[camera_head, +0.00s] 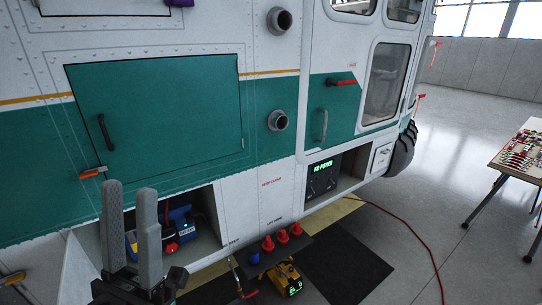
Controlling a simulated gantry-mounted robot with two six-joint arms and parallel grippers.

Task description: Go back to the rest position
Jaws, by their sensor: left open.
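My left gripper (130,190) stands in the lower left of the head view, fingers pointing up, open with a gap between them and nothing in it. A blue device (182,222) with red parts sits in that bay, partly hidden by the gripper. My right gripper is not in view.
A closed teal hatch (160,110) is above the gripper. A panel reading "NO POWER" (322,167) sits in another bay. Red cones (282,237) and a yellow device (285,277) are below. A tool table (520,150) stands right; the floor between is mostly clear, crossed by a red cable (420,237).

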